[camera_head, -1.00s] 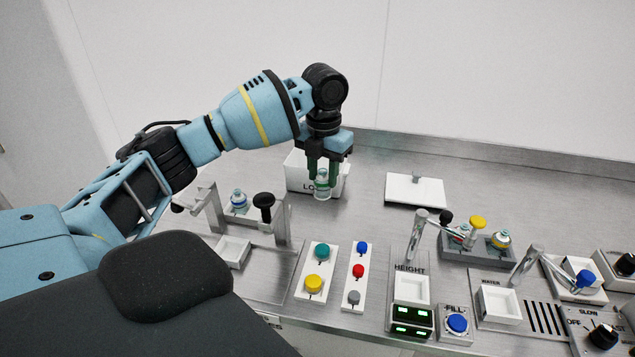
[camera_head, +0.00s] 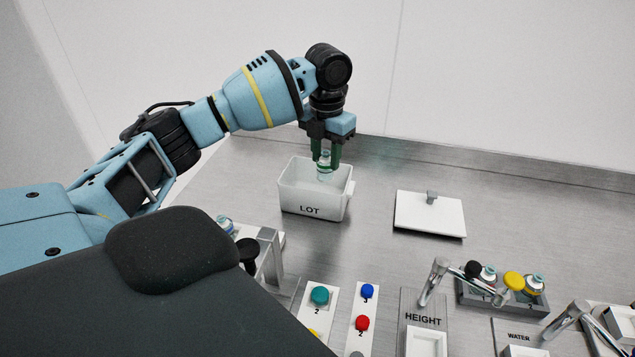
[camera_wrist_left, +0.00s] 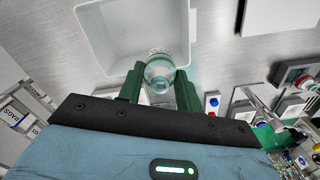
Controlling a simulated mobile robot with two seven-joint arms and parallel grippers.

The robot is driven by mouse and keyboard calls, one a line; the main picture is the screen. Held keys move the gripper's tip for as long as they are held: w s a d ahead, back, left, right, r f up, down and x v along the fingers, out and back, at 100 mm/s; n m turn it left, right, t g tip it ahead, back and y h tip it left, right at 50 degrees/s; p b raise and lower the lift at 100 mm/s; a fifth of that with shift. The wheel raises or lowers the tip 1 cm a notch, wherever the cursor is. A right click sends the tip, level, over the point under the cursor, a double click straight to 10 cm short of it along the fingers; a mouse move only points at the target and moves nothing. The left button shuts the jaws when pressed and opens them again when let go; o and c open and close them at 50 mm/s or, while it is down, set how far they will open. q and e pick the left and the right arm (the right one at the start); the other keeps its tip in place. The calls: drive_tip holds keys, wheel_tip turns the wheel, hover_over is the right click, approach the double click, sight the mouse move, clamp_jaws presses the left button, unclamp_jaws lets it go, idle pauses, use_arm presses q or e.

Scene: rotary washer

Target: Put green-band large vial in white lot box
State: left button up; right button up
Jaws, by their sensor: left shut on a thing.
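The white lot box (camera_head: 313,201), marked LOT, stands open on the steel counter. My left gripper (camera_head: 325,159) points down over it, shut on a clear vial (camera_head: 324,170) with a green band. The vial hangs upright over the box opening, its lower end near or just below the rim level. In the left wrist view the vial (camera_wrist_left: 160,74) sits between the green fingers (camera_wrist_left: 158,84), against the near side of the box (camera_wrist_left: 135,35). I cannot tell whether it touches the box. My right gripper is not in view.
A white lid (camera_head: 430,215) with a grey knob lies right of the box. A grey rack (camera_head: 503,297) with several vials is at the right. Button panels (camera_head: 318,310) and a height station (camera_head: 424,330) line the front. Bare counter surrounds the box.

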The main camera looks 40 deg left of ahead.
use_arm(q)
drive_tip(key=shift+f, duration=4.95)
drive_tip(key=shift+s+f, duration=0.1)
drive_tip(key=o, duration=0.7)
wheel_tip(320, 180, up, 12)
drive_tip(key=shift+r, duration=0.15)
